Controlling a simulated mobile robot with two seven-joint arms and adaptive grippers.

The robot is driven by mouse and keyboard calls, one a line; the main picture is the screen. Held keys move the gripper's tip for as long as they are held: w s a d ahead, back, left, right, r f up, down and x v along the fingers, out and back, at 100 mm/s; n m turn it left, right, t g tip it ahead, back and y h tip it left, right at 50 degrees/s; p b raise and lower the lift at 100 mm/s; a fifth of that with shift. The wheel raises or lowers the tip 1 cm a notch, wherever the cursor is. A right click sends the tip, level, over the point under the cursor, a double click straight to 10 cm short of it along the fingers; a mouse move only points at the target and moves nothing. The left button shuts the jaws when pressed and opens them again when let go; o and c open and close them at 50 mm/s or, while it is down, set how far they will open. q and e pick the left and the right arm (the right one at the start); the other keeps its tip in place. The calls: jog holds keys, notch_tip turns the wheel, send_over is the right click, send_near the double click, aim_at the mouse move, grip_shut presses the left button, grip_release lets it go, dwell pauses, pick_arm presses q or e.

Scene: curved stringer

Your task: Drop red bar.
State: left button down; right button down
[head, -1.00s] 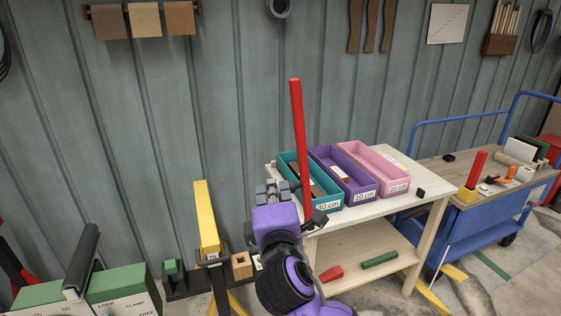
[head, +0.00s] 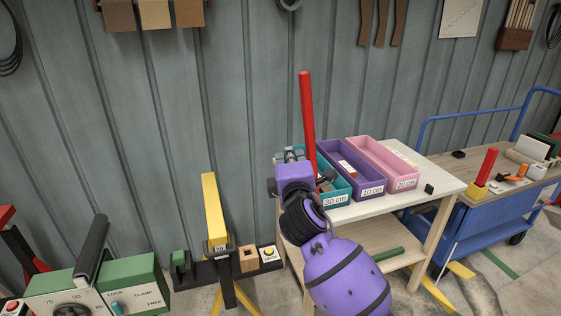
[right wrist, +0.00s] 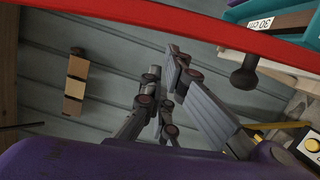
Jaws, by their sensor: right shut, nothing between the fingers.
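A long red bar (head: 308,115) stands nearly upright, leaning slightly, beside my right gripper. Its lower end is hidden by the gripper and arm, near the teal bin (head: 339,201) labelled 30 cm. My right gripper (head: 291,154) is shut and empty at the left end of that bin. In the right wrist view a red bar (right wrist: 190,32) crosses the top, beside the grey fingers (right wrist: 172,85) and not between them. I cannot tell what supports it. My left gripper is out of view.
A purple bin (head: 371,190) and a pink bin (head: 405,183) stand on the wooden table (head: 440,185). A yellow post (head: 212,205) and a green machine (head: 135,280) are at left. A blue cart (head: 465,222) is at right, holding a short red piece (head: 487,165).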

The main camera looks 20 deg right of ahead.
jog(key=shift+d, duration=0.25)
